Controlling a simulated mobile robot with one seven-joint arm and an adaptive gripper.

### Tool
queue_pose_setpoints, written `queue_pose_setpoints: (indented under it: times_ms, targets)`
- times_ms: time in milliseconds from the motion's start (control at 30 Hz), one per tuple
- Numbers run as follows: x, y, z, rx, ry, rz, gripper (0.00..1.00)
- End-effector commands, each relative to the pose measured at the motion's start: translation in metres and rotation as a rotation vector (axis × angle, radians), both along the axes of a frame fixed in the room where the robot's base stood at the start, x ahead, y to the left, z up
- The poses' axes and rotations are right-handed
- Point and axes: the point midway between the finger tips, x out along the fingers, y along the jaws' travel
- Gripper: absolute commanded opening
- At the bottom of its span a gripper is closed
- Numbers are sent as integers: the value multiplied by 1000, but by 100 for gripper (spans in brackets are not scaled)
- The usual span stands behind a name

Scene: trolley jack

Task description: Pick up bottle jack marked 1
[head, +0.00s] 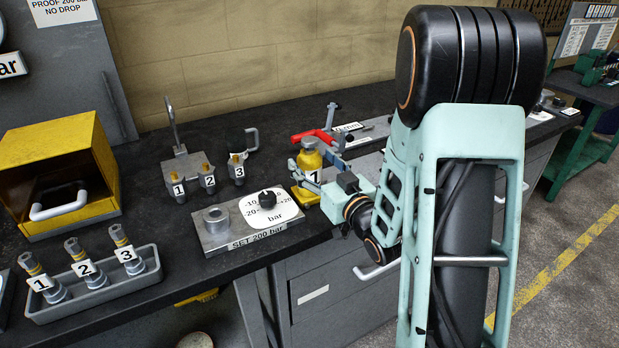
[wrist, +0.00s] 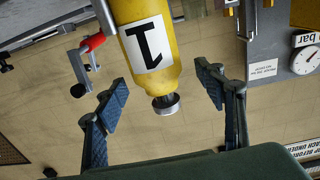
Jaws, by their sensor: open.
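The bottle jack marked 1 (head: 308,158) is yellow, with a white label bearing a black 1, and stands on the dark bench top. In the wrist view the jack (wrist: 150,38) appears upside down at the top centre, with its round metal top pointing down. My gripper (head: 323,161) is at the jack's right side in the head view. Its two blue-grey fingers are apart, one on each side of the jack in the wrist view (wrist: 162,78). Gaps show between the fingers and the jack there, so it is not gripped. My gripper partly hides the jack in the head view.
A metal plate with a gauge dial (head: 239,223) lies left of the jack. A red-handled tool (head: 318,136) is close behind it. Several numbered cylinders stand further left, some in a grey tray (head: 95,297). A yellow box (head: 60,165) is at far left.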

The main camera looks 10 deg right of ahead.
Motion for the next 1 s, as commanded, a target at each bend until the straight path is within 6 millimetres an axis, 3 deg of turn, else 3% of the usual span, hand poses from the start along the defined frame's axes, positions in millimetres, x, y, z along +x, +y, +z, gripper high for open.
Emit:
queue_pose_setpoints:
  times_ms: [200,467,1000]
  targets:
    - [25,6,0,-1,1,1,64]
    - [27,6,0,-2,-1,-1,64]
    - [27,6,0,-2,0,-1,4]
